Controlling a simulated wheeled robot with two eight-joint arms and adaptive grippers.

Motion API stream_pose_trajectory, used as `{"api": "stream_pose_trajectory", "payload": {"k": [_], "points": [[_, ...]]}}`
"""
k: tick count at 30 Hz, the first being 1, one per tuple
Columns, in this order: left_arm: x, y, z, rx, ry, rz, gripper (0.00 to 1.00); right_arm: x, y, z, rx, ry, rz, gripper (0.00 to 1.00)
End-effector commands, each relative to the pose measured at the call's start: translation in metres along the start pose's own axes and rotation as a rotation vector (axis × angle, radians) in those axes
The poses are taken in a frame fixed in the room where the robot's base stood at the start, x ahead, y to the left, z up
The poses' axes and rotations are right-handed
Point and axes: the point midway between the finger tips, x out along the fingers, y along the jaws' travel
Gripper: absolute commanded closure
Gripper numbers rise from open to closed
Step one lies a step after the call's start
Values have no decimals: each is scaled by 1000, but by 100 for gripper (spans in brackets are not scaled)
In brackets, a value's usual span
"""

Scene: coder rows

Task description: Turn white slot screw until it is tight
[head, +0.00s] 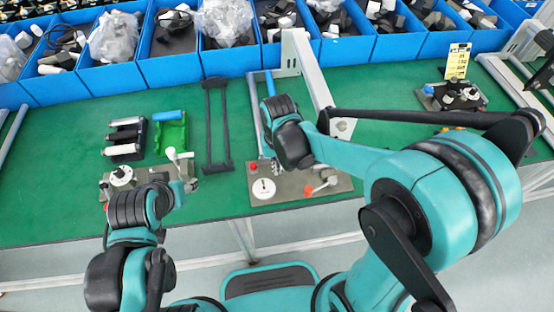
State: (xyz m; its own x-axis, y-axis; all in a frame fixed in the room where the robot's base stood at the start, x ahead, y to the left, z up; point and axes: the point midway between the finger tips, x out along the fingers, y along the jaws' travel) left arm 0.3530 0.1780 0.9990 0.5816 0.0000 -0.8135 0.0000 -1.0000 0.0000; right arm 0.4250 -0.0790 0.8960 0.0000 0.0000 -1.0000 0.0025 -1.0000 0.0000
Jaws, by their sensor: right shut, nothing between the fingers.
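A white round slot screw (264,189) with a small dark mark on its face sits on a grey-brown fixture plate (290,187) at the front edge of the green bench. My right gripper (274,168) is above the plate, close behind the white screw; it is shut and empty. Its wrist hides part of the area behind. My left gripper (190,180) is small and partly hidden by its own wrist, beside the left fixture (155,176); its fingers cannot be made out clearly. A second white disc (122,175) sits on that left fixture.
An orange-tipped white part (310,189) stands on the right side of the plate. A black tray (124,139), a green tray (171,138) and a dark frame (216,125) lie behind. A grey upright (312,80) stands close to my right arm. Blue bins (112,78) line the back.

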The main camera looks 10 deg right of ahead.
Motion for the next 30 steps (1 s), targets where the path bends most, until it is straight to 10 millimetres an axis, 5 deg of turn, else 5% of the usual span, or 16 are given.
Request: {"api": "stream_pose_trajectory", "payload": {"k": [18, 30], "points": [[3, 0, 2, 0, 0, 0, 53, 2, -20, -12, 826, 4, -2, 100], [3, 0, 2, 0, 0, 0, 53, 3, -22, -11, 906, 0, -2, 100]]}}
